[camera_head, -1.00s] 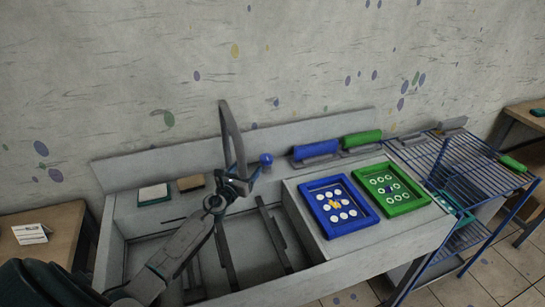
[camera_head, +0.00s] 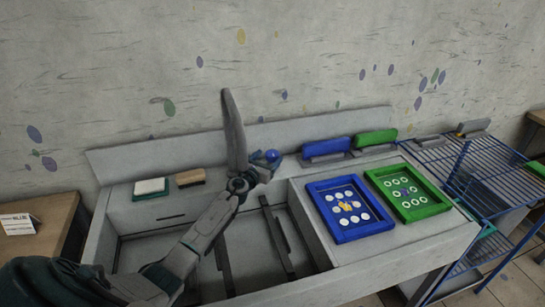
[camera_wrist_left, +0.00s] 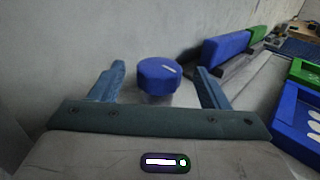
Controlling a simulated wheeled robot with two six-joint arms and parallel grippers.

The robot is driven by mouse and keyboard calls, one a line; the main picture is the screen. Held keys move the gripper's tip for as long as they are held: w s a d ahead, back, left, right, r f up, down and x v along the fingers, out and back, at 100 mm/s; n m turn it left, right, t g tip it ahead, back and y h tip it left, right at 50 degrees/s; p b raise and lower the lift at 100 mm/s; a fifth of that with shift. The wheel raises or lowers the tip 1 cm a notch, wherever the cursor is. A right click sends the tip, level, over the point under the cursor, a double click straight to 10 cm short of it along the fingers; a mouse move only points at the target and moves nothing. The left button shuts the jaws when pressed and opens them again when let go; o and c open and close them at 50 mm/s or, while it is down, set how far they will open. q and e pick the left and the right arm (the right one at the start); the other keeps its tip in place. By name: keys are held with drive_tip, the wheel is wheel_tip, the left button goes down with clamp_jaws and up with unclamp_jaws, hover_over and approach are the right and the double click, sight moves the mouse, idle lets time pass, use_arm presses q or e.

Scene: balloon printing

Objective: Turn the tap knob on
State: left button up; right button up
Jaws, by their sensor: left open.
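The tap knob (camera_head: 272,155) is a small blue round knob at the back of the grey sink unit. In the left wrist view the knob (camera_wrist_left: 158,72) has a white mark on its top face and sits between the two blue-grey fingers. My left gripper (camera_head: 265,162) is open at the knob, with one finger on each side. The wrist view shows gaps between the knob and both fingers of the gripper (camera_wrist_left: 160,82). My right gripper is not in view.
A blue frame (camera_head: 350,238) and a green frame (camera_head: 425,212) lie on the counter right of the sink basin. Blue (camera_head: 326,147) and green (camera_head: 375,138) blocks stand behind them. A white-topped sponge (camera_head: 151,186) and a brown brush (camera_head: 190,177) lie at the back left.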

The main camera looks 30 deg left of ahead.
sight(269, 157)
use_arm(q)
drive_tip(key=w, duration=0.2)
drive_tip(key=shift+w+a+f+b, duration=0.15)
drive_tip(key=shift+w+f+b, duration=0.05)
drive_tip(key=shift+w+b, duration=0.2)
drive_tip(key=shift+w+r, duration=0.2)
drive_tip(key=shift+w, duration=0.35)
drive_tip(key=c, duration=1)
